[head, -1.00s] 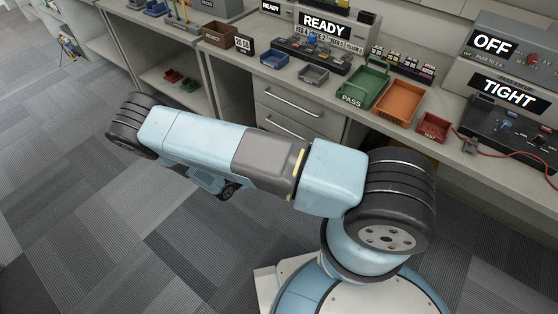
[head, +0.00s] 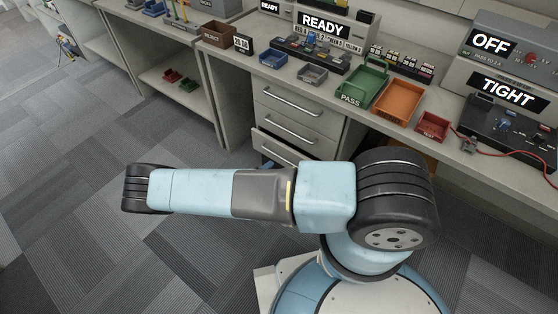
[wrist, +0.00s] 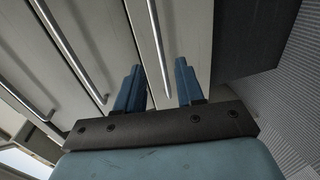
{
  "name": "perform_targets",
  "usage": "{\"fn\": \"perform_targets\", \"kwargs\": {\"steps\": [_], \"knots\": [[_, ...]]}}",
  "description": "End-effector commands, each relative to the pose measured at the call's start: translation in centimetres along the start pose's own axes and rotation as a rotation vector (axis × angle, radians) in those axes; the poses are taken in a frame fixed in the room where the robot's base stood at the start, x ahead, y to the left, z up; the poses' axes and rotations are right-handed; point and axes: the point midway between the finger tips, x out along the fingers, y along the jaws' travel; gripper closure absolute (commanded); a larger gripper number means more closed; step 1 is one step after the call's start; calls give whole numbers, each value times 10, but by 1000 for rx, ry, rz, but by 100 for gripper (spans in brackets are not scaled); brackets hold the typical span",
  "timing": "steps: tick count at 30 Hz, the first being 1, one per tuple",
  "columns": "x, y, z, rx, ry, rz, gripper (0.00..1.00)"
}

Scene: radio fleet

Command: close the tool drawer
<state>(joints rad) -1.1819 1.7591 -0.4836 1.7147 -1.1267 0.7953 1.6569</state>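The drawer unit stands under the bench, with several grey fronts and bar handles. In the head view its lowest drawer (head: 283,146) sticks out a little past the upper drawer (head: 299,108) and the middle drawer (head: 288,129). My gripper (wrist: 159,64) is open in the wrist view, its two blue fingers apart and pointing at the drawer fronts. A bar handle (wrist: 157,40) runs between the fingers; I cannot tell whether they touch it. In the head view my arm hides most of the gripper and the lower part of the lowest drawer.
The bench top above holds a green tray (head: 362,88), an orange tray (head: 398,101) and a red tray (head: 432,126). An open shelf (head: 172,88) is left of the drawers. Carpeted floor (head: 80,200) is clear at the left.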

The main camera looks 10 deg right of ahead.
Motion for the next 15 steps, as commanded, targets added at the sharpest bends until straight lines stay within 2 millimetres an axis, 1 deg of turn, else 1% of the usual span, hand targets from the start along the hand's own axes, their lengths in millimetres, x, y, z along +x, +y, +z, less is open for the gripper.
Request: {"fn": "perform_targets", "kwargs": {"steps": [1,7,12,15], "knots": [[10,0,0,0,-1,1,62],[45,0,0,0,-1,1,62],[68,0,0,1,0,-1,62],[76,0,0,1,0,0,62]]}}
